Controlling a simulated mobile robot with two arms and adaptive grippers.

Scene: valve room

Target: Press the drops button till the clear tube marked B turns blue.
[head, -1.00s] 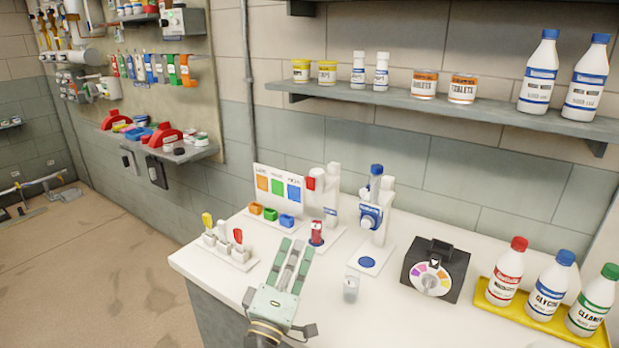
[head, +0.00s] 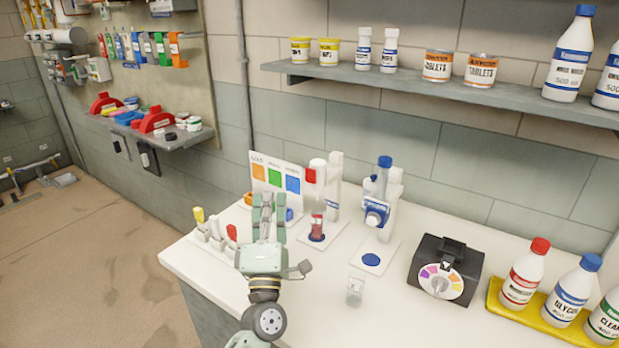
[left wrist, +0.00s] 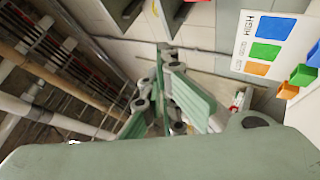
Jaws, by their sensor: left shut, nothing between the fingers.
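My left gripper (head: 268,205) is shut and empty, pointing away from me over the bench, in front of the color card (head: 276,172). It hides part of the small colored blocks below the card. Its fingers also show in the left wrist view (left wrist: 168,105). A white dispenser with a red part (head: 312,176) stands just right of the gripper, with a tube (head: 317,228) holding dark red below it. A second dispenser (head: 377,213) has a blue knob and a blue disc on its base. A small clear container (head: 355,291) stands in front. I cannot read a B or a drops label.
A rack (head: 213,235) with yellow and red tops is left of the gripper. A black box with a color dial (head: 440,280) and a yellow tray (head: 500,300) of bottles stand at the right. The front middle of the white bench is mostly clear.

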